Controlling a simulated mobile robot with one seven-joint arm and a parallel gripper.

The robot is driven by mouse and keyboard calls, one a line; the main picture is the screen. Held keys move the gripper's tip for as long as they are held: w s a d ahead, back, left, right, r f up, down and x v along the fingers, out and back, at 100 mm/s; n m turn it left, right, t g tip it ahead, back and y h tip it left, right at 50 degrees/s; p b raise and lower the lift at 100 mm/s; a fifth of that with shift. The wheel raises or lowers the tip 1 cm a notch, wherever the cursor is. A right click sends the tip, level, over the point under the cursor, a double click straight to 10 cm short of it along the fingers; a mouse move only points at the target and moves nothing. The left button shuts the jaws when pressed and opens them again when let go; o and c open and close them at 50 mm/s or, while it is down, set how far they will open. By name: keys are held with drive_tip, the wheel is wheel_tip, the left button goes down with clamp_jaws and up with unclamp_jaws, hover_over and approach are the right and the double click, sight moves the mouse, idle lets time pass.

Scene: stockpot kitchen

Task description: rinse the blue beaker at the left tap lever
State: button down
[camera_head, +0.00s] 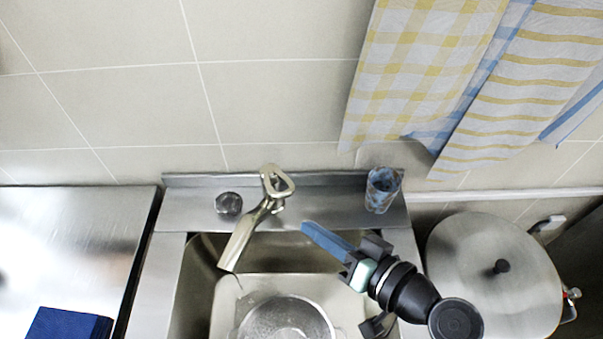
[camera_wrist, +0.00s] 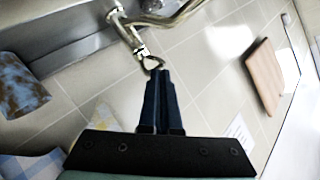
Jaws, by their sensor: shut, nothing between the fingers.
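The blue mottled beaker (camera_head: 383,188) stands upright on the steel ledge behind the sink, right of the tap. It also shows at the left edge of the wrist view (camera_wrist: 20,88). The metal tap (camera_head: 262,215) has a loop-shaped lever (camera_head: 277,182) on top, and its spout points down-left over the basin. My gripper (camera_head: 305,228) is shut and empty, its blue fingers pointing left toward the tap above the basin. In the wrist view the fingertips (camera_wrist: 160,72) lie just below the lever's loop (camera_wrist: 152,62); I cannot tell whether they touch.
A round metal item (camera_head: 285,320) is in the basin (camera_head: 210,255). A dark round knob (camera_head: 228,204) is left of the tap. Towels (camera_head: 430,75) hang above the beaker. A lidded stockpot (camera_head: 490,265) stands at right. A blue block (camera_head: 68,325) lies on the left counter (camera_head: 70,240), otherwise clear.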

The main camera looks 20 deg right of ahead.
wheel_tip(320, 180, up, 10)
drive_tip(key=a+n+g+h+p, duration=0.1)
drive_tip(key=a+n+h+p, duration=0.15)
drive_tip(key=h+p, duration=0.35)
drive_tip(key=n+p, duration=0.1)
drive_tip(key=p, duration=0.3)
hover_over(284, 192)
drive_tip(key=s, duration=0.1)
wheel_tip(284, 192, down, 4)
drive_tip(key=shift+y, duration=0.3)
drive_tip(key=shift+s+f, duration=0.2)
drive_tip(key=shift+f, duration=0.8)
drive_tip(key=shift+s+f, duration=0.2)
drive_tip(key=shift+f, duration=0.8)
drive_tip(key=shift+s+a+f+b, duration=0.1)
drive_tip(key=shift+s+f+b, duration=0.15)
drive_tip(key=shift+f+b, duration=0.55)
drive_tip(key=shift+r, duration=0.15)
